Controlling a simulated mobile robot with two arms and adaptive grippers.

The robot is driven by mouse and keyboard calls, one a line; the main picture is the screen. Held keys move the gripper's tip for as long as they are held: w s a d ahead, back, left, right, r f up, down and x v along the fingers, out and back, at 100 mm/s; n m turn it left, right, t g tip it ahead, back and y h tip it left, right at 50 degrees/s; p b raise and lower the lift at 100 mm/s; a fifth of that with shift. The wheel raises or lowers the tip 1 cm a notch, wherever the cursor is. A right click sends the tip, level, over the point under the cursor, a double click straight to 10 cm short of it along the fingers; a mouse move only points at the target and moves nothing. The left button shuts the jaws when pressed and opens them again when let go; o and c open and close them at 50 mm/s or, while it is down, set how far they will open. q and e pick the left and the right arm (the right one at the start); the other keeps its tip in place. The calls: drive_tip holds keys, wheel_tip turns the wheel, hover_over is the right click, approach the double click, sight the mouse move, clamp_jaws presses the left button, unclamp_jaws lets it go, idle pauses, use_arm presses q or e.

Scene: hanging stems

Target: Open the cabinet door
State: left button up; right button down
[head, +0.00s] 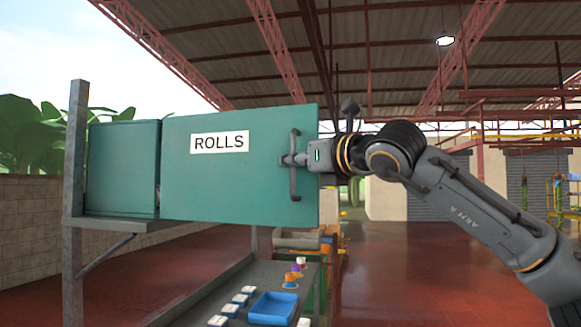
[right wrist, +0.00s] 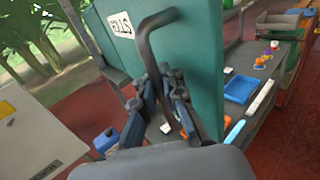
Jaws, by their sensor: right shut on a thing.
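The cabinet (head: 124,170) is a teal box on a shelf at the left of the head view. Its door (head: 230,180) is a flat teal panel labelled "ROLLS", facing me. The door also shows in the right wrist view (right wrist: 204,75). A dark upright bar handle (head: 294,185) is near the door's right edge; it shows large in the right wrist view (right wrist: 146,45). My right gripper (head: 291,160) is shut on the handle's middle, reaching in from the right. My left gripper is out of view.
A grey metal post (head: 75,200) stands left of the cabinet. Below the door, a workbench (head: 245,280) holds a blue tray (head: 273,308), white-topped blocks and small coloured parts. Open red floor (head: 420,280) lies to the right.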

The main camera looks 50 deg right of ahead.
drive_tip(key=shift+s+a+h, duration=0.1)
drive_tip(key=shift+a+h, duration=0.2)
drive_tip(key=c, duration=1.9)
unclamp_jaws()
drive_tip(key=shift+o, duration=0.9)
drive_tip(key=shift+s, duration=0.15)
drive_tip(key=shift+s+d, duration=0.1)
drive_tip(key=shift+s, duration=0.05)
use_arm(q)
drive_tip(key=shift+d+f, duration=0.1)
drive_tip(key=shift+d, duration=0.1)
use_arm(e)
drive_tip(key=v, duration=1.2)
